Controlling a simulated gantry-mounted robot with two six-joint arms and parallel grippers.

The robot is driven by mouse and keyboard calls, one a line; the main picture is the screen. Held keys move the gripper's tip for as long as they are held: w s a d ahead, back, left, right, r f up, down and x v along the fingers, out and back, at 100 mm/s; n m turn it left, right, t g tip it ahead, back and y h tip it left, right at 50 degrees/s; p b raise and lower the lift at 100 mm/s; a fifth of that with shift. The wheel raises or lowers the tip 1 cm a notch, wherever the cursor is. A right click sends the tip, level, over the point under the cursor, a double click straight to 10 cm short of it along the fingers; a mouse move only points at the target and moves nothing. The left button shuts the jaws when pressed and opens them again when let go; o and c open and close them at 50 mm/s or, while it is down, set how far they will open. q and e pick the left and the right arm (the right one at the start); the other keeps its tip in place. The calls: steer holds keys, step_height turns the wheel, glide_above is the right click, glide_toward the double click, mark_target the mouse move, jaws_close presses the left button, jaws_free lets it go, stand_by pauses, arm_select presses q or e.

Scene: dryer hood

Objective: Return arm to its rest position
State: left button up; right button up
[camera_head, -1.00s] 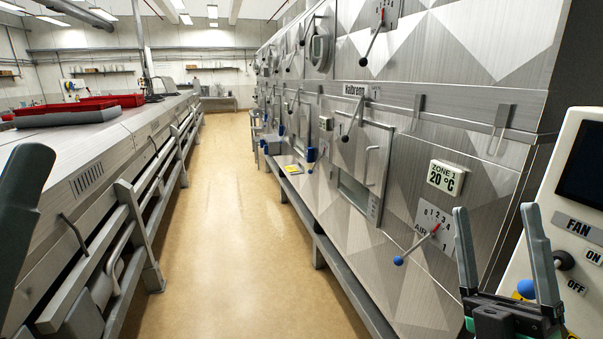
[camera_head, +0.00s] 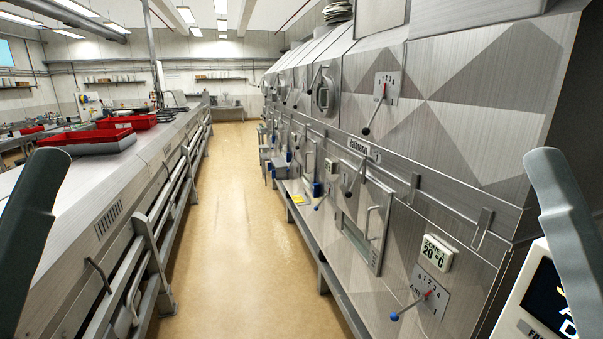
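A dark link of my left arm rises at the left edge of the head view, and a matching link of my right arm rises at the right edge. Neither gripper is in the frame, so their fingers are hidden from me. The metal dryer hood (camera_head: 470,150) runs along the right side. The white control panel (camera_head: 515,318) at the lower right is partly behind my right arm and cut off by the frame. Its dark screen (camera_head: 541,300) shows partial yellow and white lettering.
The air lever (camera_head: 411,306) with a blue knob and the zone 1 display (camera_head: 437,252), reading 20 °C, are on the hood's front. A long metal counter (camera_head: 130,190) with red trays (camera_head: 127,122) lines the left. The tan floor (camera_head: 235,220) between is clear.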

arm_select(q)
step_height(320, 180, up, 17)
steer(key=p, duration=1.3)
arm_select(e)
step_height(320, 180, up, 17)
